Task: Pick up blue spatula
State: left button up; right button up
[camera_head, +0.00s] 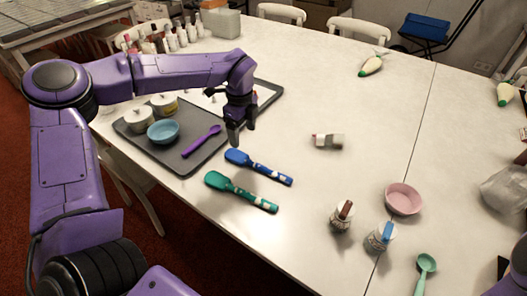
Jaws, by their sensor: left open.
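The blue spatula (258,167) lies flat on the white table, with its blue head at the left and a patterned handle running to the lower right. My left gripper (236,138) points down just above and left of the spatula's head, near the tray's edge. It is open, and nothing shows between its fingers. Whether its tips touch anything cannot be told. Of my right arm, only a purple part shows at the lower right edge; its gripper is out of view.
A green spatula (241,191) lies just in front of the blue one. A grey tray (187,161) holds a blue bowl (163,132), a purple spoon (201,141) and lidded pots. A fallen bottle (327,141), a pink bowl (403,199) and two jars stand right.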

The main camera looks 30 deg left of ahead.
aim_at(243, 158)
pick_arm(q)
jog(key=f, duration=0.3)
jog(key=f+p, duration=0.1)
jog(key=f, duration=0.2)
jog(key=s+f, duration=0.1)
jog(key=f, duration=0.3)
jog(key=shift+a+p, duration=0.15)
jog(key=shift+p, duration=0.15)
jog(key=shift+w, duration=0.1)
jog(key=c, duration=1.1)
jog(key=shift+c, duration=0.2)
jog(key=shift+r, duration=0.1)
